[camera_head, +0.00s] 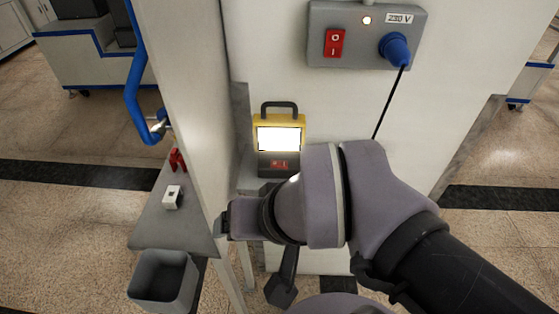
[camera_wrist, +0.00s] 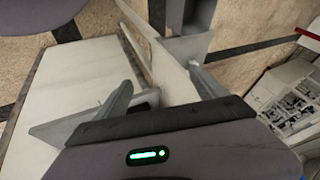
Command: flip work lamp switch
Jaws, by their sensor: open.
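The work lamp (camera_head: 279,133) is a yellow-framed lamp with a dark handle. It stands upright against the white panel, and its face glows bright white. Its red switch (camera_head: 279,165) is on the dark lower front, just above my wrist; its rocker position is too small to tell. My gripper (camera_wrist: 158,88) is open in the wrist view, with nothing gripped between its fingers. In the head view my arm reaches in from the lower right and ends left of and below the lamp, apart from the switch. The lamp is not visible in the wrist view.
A grey power box (camera_head: 365,35) with a red switch and blue plug is on the panel above. A white post (camera_head: 190,100) with a blue handle (camera_head: 135,75) stands left. A small white block (camera_head: 172,197) lies on a grey shelf, with a grey bin (camera_head: 162,280) below.

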